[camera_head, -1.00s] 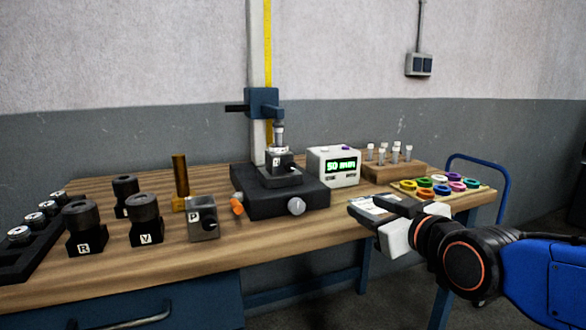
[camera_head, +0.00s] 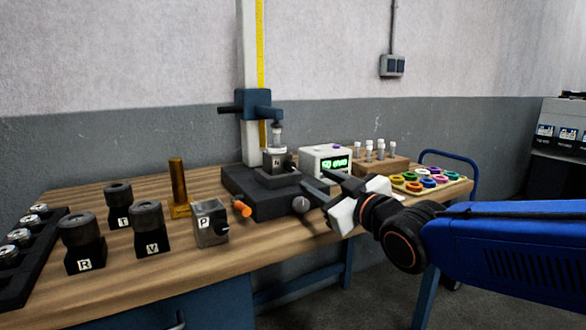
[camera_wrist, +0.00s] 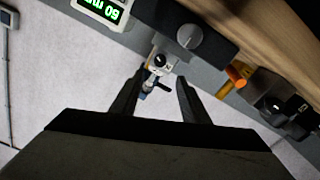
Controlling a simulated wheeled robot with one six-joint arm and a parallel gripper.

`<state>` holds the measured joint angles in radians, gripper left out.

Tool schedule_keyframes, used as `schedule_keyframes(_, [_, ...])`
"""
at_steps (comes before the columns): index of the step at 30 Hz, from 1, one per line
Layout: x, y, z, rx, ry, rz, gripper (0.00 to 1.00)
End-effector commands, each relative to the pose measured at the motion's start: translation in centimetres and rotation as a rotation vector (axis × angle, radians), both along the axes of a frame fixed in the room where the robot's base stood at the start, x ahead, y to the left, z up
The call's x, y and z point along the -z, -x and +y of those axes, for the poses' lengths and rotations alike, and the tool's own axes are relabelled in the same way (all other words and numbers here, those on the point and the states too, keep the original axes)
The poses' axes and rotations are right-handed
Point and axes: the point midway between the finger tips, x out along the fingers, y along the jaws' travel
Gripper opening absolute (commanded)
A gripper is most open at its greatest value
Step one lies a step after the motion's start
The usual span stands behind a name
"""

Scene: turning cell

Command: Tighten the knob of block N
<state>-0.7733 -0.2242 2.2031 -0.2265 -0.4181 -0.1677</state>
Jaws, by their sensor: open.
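A small grey block (camera_head: 275,161) sits in the dark fixture of the measuring stand, under its vertical spindle. It bears a white label too small to read surely, so I cannot confirm it is block N. In the wrist view the block (camera_wrist: 166,68) shows with a dark knob, between and beyond my fingers. My gripper (camera_head: 316,181) is open and empty, in front of the stand at its right. In the wrist view my gripper (camera_wrist: 160,82) points its two spread fingers towards the block, apart from it.
A green-lit display (camera_head: 335,162) stands right, close behind my gripper. Blocks R (camera_head: 83,245), V (camera_head: 150,230) and T (camera_head: 119,207) stand left.

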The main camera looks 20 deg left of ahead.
Motion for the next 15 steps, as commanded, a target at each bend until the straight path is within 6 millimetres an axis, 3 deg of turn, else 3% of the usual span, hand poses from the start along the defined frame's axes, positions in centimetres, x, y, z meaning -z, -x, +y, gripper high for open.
schedule_keyframes(15, [0.1,-5.1,6.0,0.000,0.001,0.002,0.42])
